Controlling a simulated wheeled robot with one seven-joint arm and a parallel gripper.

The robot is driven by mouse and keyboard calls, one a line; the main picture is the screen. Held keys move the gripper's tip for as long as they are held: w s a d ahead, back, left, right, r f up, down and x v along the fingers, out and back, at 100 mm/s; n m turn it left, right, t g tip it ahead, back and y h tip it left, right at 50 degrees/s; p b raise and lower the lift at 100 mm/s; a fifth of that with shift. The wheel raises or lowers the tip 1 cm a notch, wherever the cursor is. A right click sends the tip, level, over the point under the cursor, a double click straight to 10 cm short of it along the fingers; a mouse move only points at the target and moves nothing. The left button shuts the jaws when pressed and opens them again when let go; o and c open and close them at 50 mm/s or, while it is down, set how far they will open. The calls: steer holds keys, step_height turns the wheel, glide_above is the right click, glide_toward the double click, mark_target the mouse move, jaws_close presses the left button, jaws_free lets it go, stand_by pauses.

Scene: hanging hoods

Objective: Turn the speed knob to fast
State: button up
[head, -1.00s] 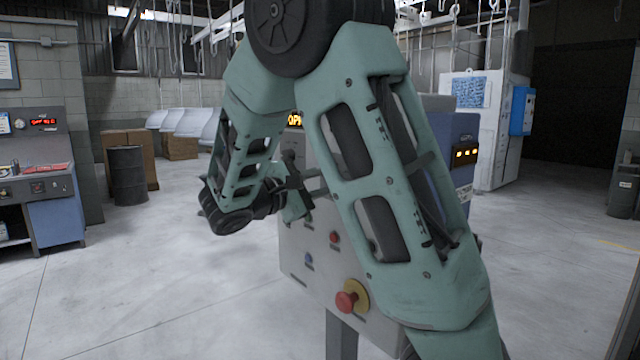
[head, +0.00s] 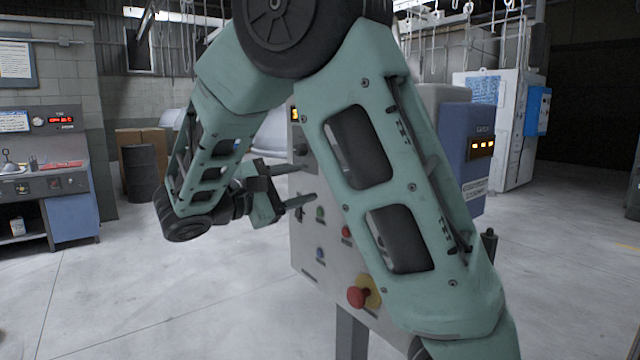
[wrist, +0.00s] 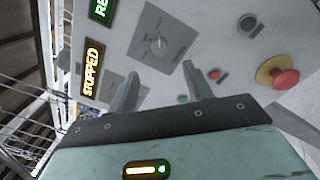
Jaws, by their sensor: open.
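The control panel (head: 308,262) is a light grey box on a post, partly hidden behind my arm in the head view. In the wrist view its face (wrist: 215,45) shows a round dial knob (wrist: 157,43) on a dark grey plate. A second dark plate (wrist: 152,86) lies lower, partly behind my left finger; whether it bears a knob is hidden. I cannot read which label says speed. My gripper (head: 312,183) is open and empty, its fingers pointing at the panel. In the wrist view my gripper (wrist: 162,84) has its fingertips below the dial knob, apart from it.
A red emergency button (head: 358,297) sticks out low on the panel; it also shows in the wrist view (wrist: 285,78). Small red (wrist: 214,74) and green (wrist: 183,99) buttons sit near my right finger. A lit display (wrist: 92,68) reads STOPPED.

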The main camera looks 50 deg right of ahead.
steer(key=v, duration=0.8)
steer(key=shift+a+b, duration=0.25)
steer(key=shift+b, duration=0.2)
